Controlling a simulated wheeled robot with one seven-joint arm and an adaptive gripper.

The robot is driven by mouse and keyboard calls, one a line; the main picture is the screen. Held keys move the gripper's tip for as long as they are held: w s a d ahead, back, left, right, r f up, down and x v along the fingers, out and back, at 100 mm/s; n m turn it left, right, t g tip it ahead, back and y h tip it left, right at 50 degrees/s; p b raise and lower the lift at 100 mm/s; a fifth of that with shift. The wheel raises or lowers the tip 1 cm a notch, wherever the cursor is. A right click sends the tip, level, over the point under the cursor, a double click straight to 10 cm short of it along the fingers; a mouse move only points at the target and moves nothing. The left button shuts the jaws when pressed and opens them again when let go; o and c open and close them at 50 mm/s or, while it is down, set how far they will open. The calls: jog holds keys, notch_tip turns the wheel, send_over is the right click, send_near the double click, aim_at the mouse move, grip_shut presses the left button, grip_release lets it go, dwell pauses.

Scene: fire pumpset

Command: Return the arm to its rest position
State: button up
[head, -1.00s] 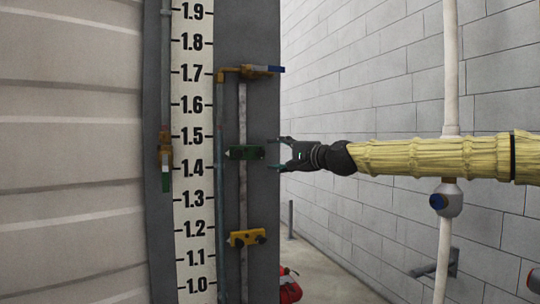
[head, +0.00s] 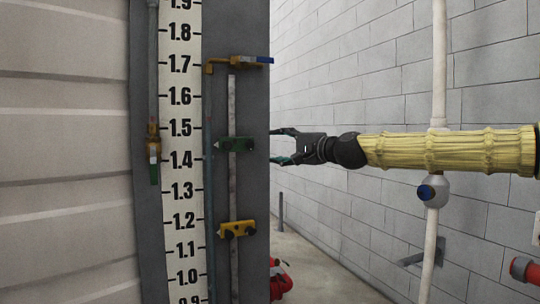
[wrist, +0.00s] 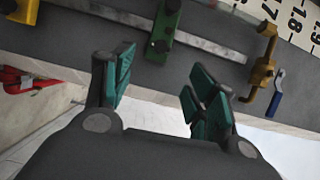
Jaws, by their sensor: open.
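My gripper (head: 283,146) is open and empty at the end of my arm, which reaches in from the right in the head view. Its fingers point left, just beside the right edge of the grey gauge panel (head: 255,185). Its green finger pads (wrist: 160,90) show spread apart in the wrist view, with nothing between them. A green slider (head: 234,144) sits on the panel's vertical rail near the 1.4 to 1.5 marks, left of my fingertips and apart from them. It also shows in the wrist view (wrist: 164,28).
A yellow slider (head: 238,229) is lower on the rail. A brass valve with a blue handle (head: 240,64) is at the rail's top. A white pipe with a round blue-faced fitting (head: 432,190) stands behind my arm. A red object (head: 280,280) lies low beside the panel.

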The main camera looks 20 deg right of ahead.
jog(key=w+a+f+n+g+h, duration=0.15)
jog(key=a+f, duration=0.25)
jog(key=f, duration=1)
jog(key=w+a+f+n+g, duration=0.15)
jog(key=a+f, duration=0.25)
jog(key=f, duration=0.9)
jog(key=s+a+f+n+g+h, duration=0.15)
jog(key=s+f, duration=0.25)
jog(key=f, duration=0.7)
jog(key=s+a+f+g, duration=0.2)
jog(key=s+f, duration=0.2)
jog(key=f, duration=0.6)
jog(key=s+a+f+n+g+h, duration=0.1)
jog(key=s+a+f+g, duration=0.15)
jog(key=f, duration=0.85)
jog(key=s+f+n+g+h, duration=0.1)
jog(key=s+f+n+g, duration=0.25)
jog(key=s+f, duration=1.7)
jog(key=s+d+f+n+g+h, duration=0.1)
jog(key=s+f, duration=0.3)
jog(key=s, duration=0.8)
jog(key=s+d+f+n+g+h, duration=0.1)
jog(key=s+d+f+n+g, duration=0.1)
jog(key=s, duration=1)
jog(key=shift+s+d+f+n+g, duration=0.35)
jog(key=shift+d+f+g, duration=0.15)
jog(key=shift+f, duration=0.35)
